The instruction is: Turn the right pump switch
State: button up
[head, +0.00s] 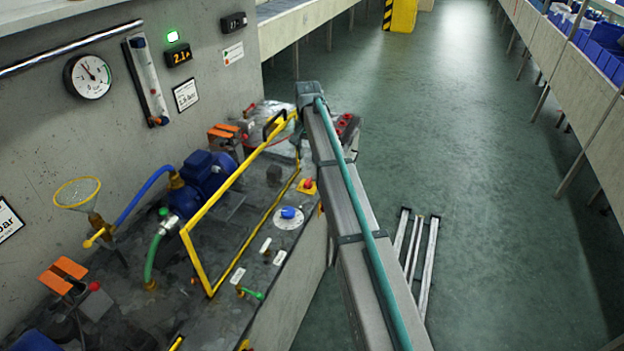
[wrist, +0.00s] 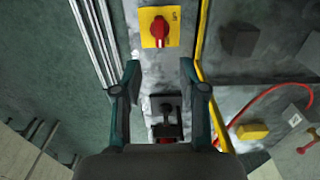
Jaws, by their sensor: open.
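A red rotary switch knob on a square yellow plate (wrist: 160,28) is at the top middle of the wrist view. It also shows in the head view (head: 307,185), near the bench's right edge beside the yellow frame. I take it for the right pump switch, though its small label is unreadable. My gripper (wrist: 160,72) is open and empty. Its two fingers stand apart, and the knob lies beyond the fingertips, roughly centred between them, not touched. In the head view my arm reaches over the bench edge, and I cannot make out the fingers.
A blue knob on a white disc (head: 288,214) sits nearer on the bench. A yellow guard frame (head: 222,210) stands beside the switches, with a blue pump (head: 206,172) behind. A black fitting on a plate (wrist: 167,117) lies between my fingers' bases in the wrist view.

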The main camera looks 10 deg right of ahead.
aim_at(308, 180)
notch_tip(308, 180, down, 11)
jog(key=shift+s+r+p, duration=0.1)
jog(key=shift+r+p, duration=0.1)
jog(key=shift+p, duration=0.95)
grip_shut()
